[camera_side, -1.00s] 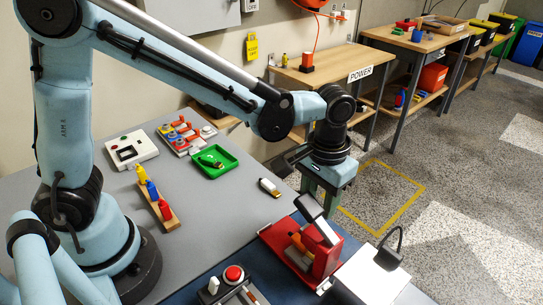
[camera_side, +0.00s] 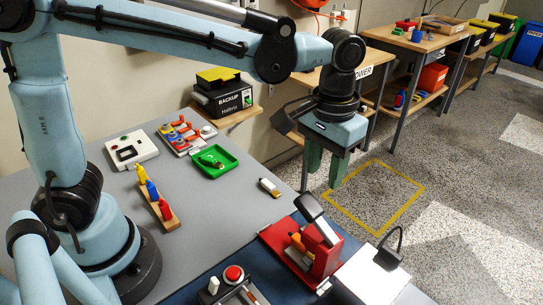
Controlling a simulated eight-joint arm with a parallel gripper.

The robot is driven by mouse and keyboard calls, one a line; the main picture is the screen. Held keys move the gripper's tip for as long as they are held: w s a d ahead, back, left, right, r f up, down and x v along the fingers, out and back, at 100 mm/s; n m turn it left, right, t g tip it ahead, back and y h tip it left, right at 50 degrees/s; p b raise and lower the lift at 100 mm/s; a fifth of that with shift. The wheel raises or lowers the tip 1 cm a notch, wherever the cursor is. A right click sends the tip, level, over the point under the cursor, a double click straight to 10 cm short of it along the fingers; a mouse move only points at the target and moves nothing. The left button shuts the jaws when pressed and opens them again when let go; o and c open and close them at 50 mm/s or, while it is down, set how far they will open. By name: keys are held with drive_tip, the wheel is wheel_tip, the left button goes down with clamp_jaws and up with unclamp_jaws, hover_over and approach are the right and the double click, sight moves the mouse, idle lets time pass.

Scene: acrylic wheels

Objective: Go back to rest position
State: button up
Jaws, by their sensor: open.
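My gripper (camera_side: 326,172) hangs at the end of my light blue arm, in the upper middle right of the side view. Its green fingers point down and stand apart with nothing between them. In the picture it is above and to the right of the grey table (camera_side: 232,215), over the floor area past the table's far edge. It touches no object that I can see.
A BACKUP box (camera_side: 222,97) sits on a shelf behind.

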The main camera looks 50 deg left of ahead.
drive_tip(key=s+a+t, duration=0.3)
drive_tip(key=a, duration=0.5)
drive_tip(key=s+a+t, duration=0.3)
drive_tip(key=a+t, duration=0.1)
drive_tip(key=a, duration=0.4)
drive_tip(key=shift+f, duration=0.25)
